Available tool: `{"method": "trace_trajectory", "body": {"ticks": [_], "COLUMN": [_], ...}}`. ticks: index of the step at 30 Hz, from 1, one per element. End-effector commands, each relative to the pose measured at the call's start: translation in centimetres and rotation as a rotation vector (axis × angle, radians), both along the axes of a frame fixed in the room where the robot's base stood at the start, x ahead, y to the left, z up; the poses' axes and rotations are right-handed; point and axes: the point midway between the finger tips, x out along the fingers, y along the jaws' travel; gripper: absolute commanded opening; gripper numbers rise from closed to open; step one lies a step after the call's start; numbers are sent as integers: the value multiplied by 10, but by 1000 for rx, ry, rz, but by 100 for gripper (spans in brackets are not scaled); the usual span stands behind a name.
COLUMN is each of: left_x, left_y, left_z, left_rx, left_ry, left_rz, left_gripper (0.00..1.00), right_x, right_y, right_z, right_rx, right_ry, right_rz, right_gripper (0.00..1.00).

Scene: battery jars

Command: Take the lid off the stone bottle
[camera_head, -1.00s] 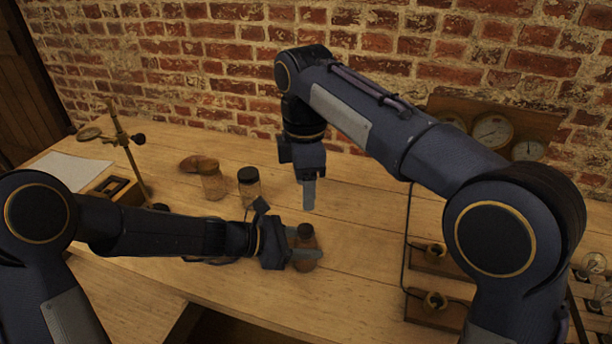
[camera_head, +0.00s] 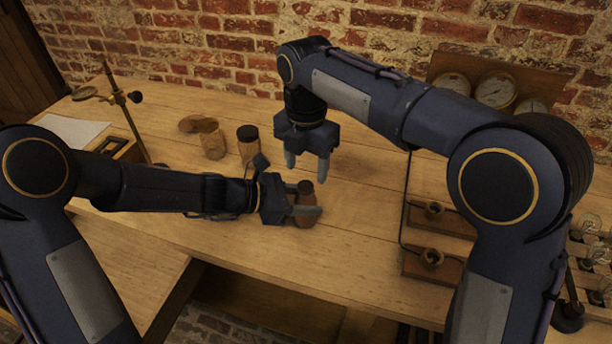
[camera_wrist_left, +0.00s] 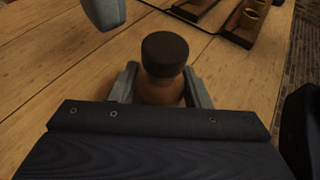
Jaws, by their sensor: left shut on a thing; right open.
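The stone bottle (camera_head: 306,214) is a brown, rounded bottle standing upright near the front edge of the wooden table. Its dark lid (camera_head: 305,187) sits on top. In the left wrist view the bottle (camera_wrist_left: 160,92) stands between the fingers, with the dark lid (camera_wrist_left: 165,53) above them. My left gripper (camera_head: 304,203) is shut on the bottle's body from the left, below the lid. My right gripper (camera_head: 307,171) points down, open and empty, with its fingers spread. It is above and behind the bottle, and one of its fingertips shows at the top of the left wrist view.
A glass jar with a dark lid (camera_head: 248,146) and a second jar (camera_head: 212,142) stand behind my left arm, with a brown round object (camera_head: 191,123) beyond. A brass stand (camera_head: 128,115) is at left. Wooden blocks with knobs (camera_head: 433,259) are at right. The table right of the bottle is clear.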

Motion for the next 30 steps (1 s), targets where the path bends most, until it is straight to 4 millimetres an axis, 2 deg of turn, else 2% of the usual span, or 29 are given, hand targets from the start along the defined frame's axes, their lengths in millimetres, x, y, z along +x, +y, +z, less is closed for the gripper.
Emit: {"method": "trace_trajectory", "body": {"ticks": [3,9,20,30], "left_x": [0,0,0,0], "left_y": [0,0,0,0], "left_z": [0,0,0,0], "left_rx": [0,0,0,0], "left_ry": [0,0,0,0], "left_rz": [0,0,0,0], "left_gripper": [2,2,2,2], "right_x": [-1,0,0,0], "right_y": [0,0,0,0], "right_z": [-20,-40,-45,-45], "right_rx": [-2,0,1,1], "right_ry": [2,1,-1,-1], "right_rz": [1,0,-1,-1], "right_gripper": [56,56,56,12]}}
